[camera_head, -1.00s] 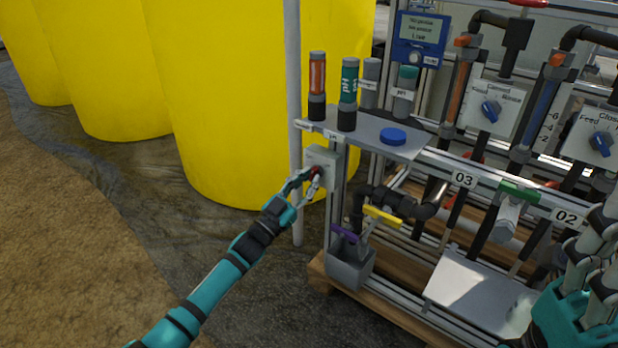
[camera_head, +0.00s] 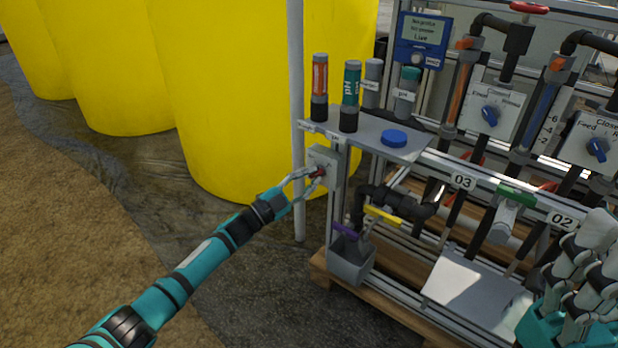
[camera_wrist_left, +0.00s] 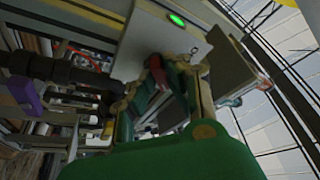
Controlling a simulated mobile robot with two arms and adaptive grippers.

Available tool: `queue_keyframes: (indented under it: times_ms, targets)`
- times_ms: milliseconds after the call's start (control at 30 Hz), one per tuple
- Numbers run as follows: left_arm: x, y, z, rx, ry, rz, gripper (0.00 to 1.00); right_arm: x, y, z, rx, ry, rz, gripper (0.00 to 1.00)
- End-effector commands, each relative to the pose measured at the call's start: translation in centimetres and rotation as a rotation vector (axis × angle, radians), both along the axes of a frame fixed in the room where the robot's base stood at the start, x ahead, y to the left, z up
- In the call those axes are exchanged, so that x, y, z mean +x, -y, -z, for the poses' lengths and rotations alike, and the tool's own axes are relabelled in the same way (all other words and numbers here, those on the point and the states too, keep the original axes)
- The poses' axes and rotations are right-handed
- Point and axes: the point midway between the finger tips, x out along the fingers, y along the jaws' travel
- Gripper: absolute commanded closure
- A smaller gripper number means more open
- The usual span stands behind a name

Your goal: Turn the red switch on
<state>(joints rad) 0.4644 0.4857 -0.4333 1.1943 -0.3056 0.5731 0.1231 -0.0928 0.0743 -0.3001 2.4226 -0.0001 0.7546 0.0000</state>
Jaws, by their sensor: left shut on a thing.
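The red switch (camera_head: 319,172) is on the front of a small grey box (camera_head: 323,155) fixed to the left end post of the skid frame. My left gripper (camera_head: 315,176) is at the box, with its fingers shut on the red switch, one above and one below it. In the left wrist view the switch (camera_wrist_left: 155,63) shows dark red between the fingers, partly hidden. A lit green lamp (camera_wrist_left: 177,19) shows on the box's pale face (camera_wrist_left: 150,35). My right gripper (camera_head: 592,245) is at the right edge, away from the switch; its jaw state is unclear.
A shelf (camera_head: 372,137) with upright probes and a blue cap (camera_head: 394,138) sits just above the box. A yellow-handled valve (camera_head: 383,215) and a grey bin (camera_head: 351,263) are below right. Yellow tanks (camera_head: 235,100) stand behind. The floor at left is clear.

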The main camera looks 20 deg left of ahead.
Motion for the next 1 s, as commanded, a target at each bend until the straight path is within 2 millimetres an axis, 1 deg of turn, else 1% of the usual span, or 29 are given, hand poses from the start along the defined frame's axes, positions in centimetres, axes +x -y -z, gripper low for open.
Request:
queue_keyframes:
  times_ms: [400, 433, 567, 600, 867, 1000]
  targets:
    - [0.0, 0.0, 0.1, 0.010, 0.002, 0.000, 1.00, 0.0, 0.0, 0.1, 0.000, -0.004, -0.001, 0.60]
    - [0.0, 0.0, 0.1, 0.010, 0.002, 0.000, 0.84, 0.0, 0.0, 0.1, 0.000, -0.004, -0.001, 0.60]
    - [0.0, 0.0, 0.1, 0.009, 0.002, 0.000, 0.67, 0.0, 0.0, 0.1, 0.000, -0.005, -0.001, 0.60]
    - [0.0, 0.0, 0.1, 0.009, 0.002, 0.000, 0.65, 0.0, 0.0, 0.1, 0.000, -0.005, -0.001, 0.60]
    - [-0.1, -0.1, 0.1, 0.007, 0.001, 0.000, 0.65, -0.2, 0.0, -0.1, -0.004, 0.004, 0.000, 0.60]
    - [-1.2, -0.9, 0.5, 0.007, 0.000, 0.000, 0.65, -0.1, 0.0, -0.1, -0.003, 0.002, 0.000, 0.60]
